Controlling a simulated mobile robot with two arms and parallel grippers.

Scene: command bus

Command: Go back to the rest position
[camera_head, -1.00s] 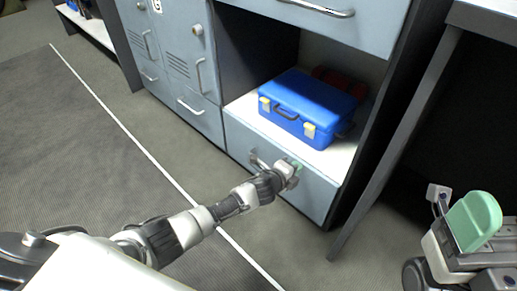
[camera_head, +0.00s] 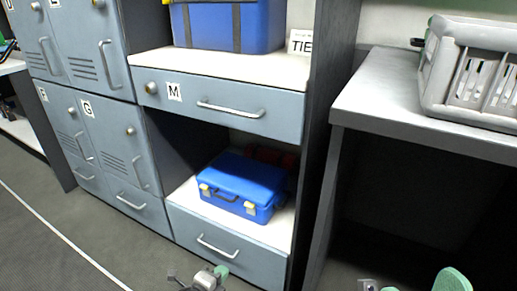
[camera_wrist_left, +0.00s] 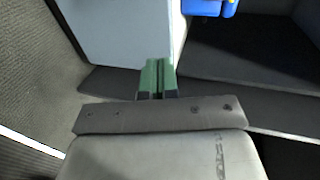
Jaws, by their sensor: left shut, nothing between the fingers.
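My left gripper (camera_head: 221,271) shows at the bottom of the head view, in front of the lower drawer (camera_head: 225,247) and apart from its handle. In the left wrist view its green fingers (camera_wrist_left: 157,78) are together with nothing between them. Part of my right gripper (camera_head: 425,284) shows as green pieces at the bottom right edge of the head view; most of it is cut off, so its opening is unclear.
A blue case (camera_head: 238,187) stands on the open shelf above the lower drawer. An upper drawer (camera_head: 230,105) and lockers (camera_head: 85,60) are shut. A grey table (camera_head: 390,95) with a grey crate (camera_head: 470,75) stands right. Floor at lower left is clear.

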